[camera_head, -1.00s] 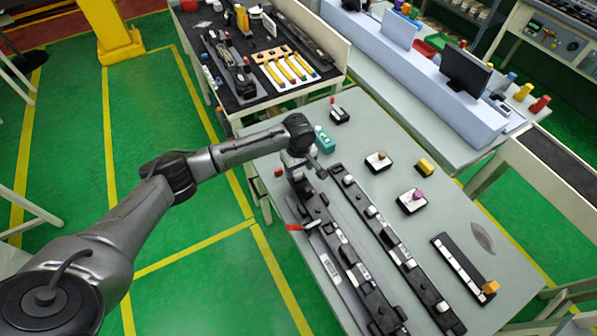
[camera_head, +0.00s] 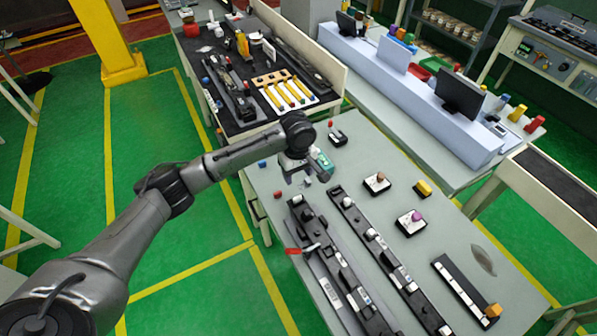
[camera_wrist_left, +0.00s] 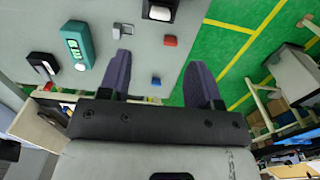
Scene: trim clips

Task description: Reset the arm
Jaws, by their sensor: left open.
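My left gripper (camera_head: 302,178) is above the far left end of the grey table (camera_head: 385,170), near the ends of the two dark trim rails. In the left wrist view its two dark fingers (camera_wrist_left: 160,82) are spread apart with nothing between them. The left rail (camera_head: 330,255) and the right rail (camera_head: 385,255) lie side by side on the table with light clips along them. A teal device (camera_head: 322,160) is just beyond the gripper, partly hidden by it; it shows fully in the left wrist view (camera_wrist_left: 77,45). My right gripper is not in view.
A red tag (camera_head: 293,251) sticks out at the left rail. A dark-topped bench (camera_head: 240,122) with tools stands beyond the table. Green floor is clear to the left.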

